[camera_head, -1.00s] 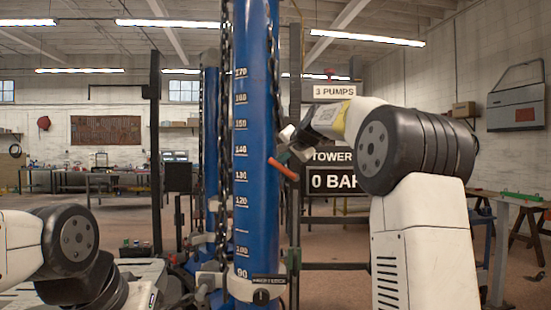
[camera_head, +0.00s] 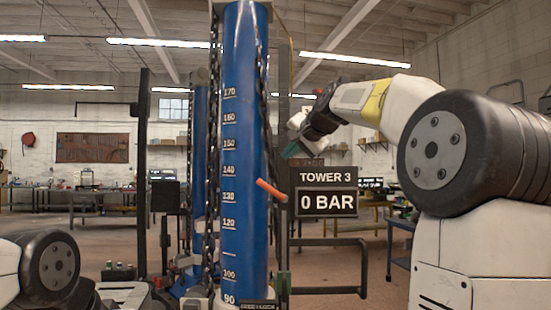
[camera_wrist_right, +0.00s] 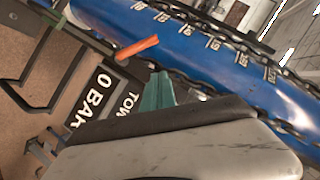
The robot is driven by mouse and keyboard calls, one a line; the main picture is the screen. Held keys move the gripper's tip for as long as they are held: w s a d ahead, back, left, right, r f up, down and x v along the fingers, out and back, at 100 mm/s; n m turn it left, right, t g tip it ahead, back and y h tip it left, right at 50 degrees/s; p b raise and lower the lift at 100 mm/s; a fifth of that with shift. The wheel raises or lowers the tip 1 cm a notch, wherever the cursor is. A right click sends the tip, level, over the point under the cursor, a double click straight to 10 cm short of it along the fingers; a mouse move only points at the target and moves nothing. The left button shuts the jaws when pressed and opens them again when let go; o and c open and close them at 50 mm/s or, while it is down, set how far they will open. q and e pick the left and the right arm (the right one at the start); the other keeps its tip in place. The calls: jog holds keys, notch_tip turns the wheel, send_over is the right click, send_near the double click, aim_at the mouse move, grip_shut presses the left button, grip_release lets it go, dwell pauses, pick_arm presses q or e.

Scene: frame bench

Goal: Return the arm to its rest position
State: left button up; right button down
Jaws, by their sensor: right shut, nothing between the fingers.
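My right arm comes in from the right in the head view, its black and white links large at the right edge. My right gripper (camera_head: 292,151) is raised beside the blue tower column (camera_head: 240,200), apart from the orange lever (camera_head: 271,190) below it. In the right wrist view the green fingertips (camera_wrist_right: 157,92) are together with nothing between them, and the orange lever (camera_wrist_right: 137,47) lies just past them. My left arm shows only as a black joint at the lower left; its gripper is out of view.
A "TOWER 3, 0 BAR" sign (camera_head: 326,190) stands right of the column. Chains (camera_head: 213,140) hang along the column. A dark post (camera_head: 142,170) stands at left. Benches line the far wall. Open floor lies to the right of the column, behind my right arm.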

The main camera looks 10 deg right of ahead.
dwell(0.4)
jog(key=s+a+f+n+g+h, duration=0.1)
jog(key=s+a+f+n+g, duration=0.2)
jog(key=s+f, duration=3)
jog(key=f+n+g, duration=0.1)
jog(key=n+g, duration=0.2)
jog(key=n, duration=0.1)
jog(key=shift+f+n+g+h, duration=0.2)
jog(key=shift+n+g+h, duration=0.1)
jog(key=shift+n+g, duration=0.1)
